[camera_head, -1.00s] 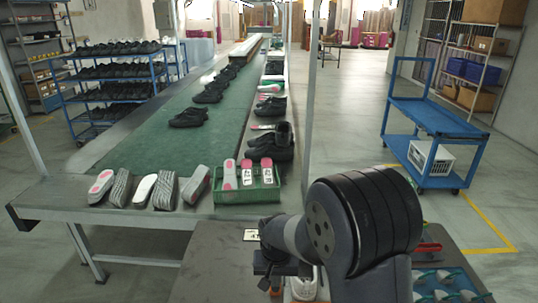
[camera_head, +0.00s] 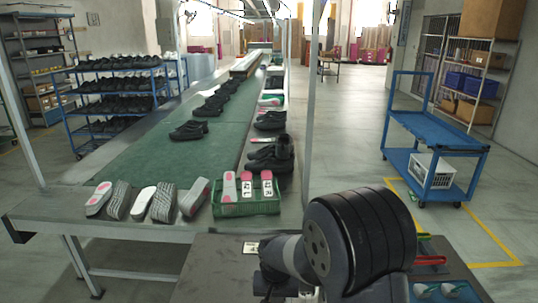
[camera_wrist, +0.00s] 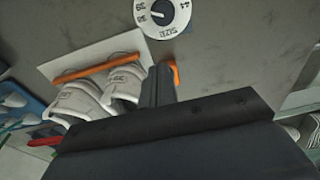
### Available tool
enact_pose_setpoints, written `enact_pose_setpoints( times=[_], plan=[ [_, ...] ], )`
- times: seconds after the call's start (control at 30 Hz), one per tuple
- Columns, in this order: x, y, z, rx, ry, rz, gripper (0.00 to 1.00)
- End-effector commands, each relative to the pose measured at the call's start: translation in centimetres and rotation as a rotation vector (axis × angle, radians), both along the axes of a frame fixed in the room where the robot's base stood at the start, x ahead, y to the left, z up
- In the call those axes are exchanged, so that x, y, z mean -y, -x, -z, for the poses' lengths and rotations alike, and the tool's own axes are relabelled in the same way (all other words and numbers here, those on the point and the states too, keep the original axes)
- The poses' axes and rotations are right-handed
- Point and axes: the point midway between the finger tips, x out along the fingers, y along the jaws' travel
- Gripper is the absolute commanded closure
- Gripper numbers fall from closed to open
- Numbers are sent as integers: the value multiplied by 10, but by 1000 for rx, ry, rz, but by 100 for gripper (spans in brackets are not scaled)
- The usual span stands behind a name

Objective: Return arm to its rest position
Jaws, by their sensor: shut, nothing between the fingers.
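My arm (camera_head: 350,240) shows at the lower right of the head view, bent over the grey work table (camera_head: 215,270). Its end is partly cut off by the lower edge there. In the wrist view my gripper (camera_wrist: 170,78) is shut and empty, dark with an orange tip. It is above the table, just right of a pair of white shoes (camera_wrist: 95,98). The shoes lie by a white sheet with an orange bar (camera_wrist: 97,68) across it. The wide dark part of my gripper hides the lower middle of the wrist view.
A round size dial (camera_wrist: 162,14) lies on the table. A blue tray (camera_head: 442,291) is right of my arm. A blue cart (camera_head: 435,130) stands farther right.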

Motion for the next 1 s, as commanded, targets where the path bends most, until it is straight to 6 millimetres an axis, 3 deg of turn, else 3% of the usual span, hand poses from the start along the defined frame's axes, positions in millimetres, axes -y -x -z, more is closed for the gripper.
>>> enact_pose_setpoints(
  times=[0.1,0.33,0.77,1.0],
  plan=[
    [0,0,24,0,0,0,100],
    [0,0,45,0,0,0,100],
    [0,0,44,2,0,0,100],
    [7,-6,27,28,-4,-10,100]
  ],
)
